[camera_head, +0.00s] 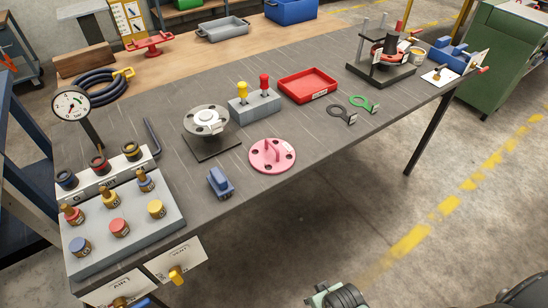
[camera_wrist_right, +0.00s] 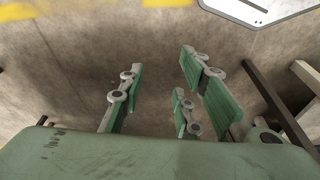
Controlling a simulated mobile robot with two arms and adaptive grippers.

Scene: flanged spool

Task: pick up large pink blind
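The large pink blind (camera_head: 272,155) is a round pink disc with holes around its rim, an upright handle and a small white label. It lies flat near the front edge of the grey table (camera_head: 325,130). My right gripper (camera_wrist_right: 158,78) shows in the right wrist view with its green-padded fingers spread apart and nothing between them. The floor is behind it. A green and black part of my arm shows at the bottom edge of the head view, in front of the table and apart from the blind. My left gripper is not in view.
Left of the blind are a small blue block (camera_head: 220,182) and a grey flanged spool (camera_head: 206,122) on a dark plate. Behind it are a grey block with yellow and red knobs (camera_head: 254,105) and a red tray (camera_head: 308,85).

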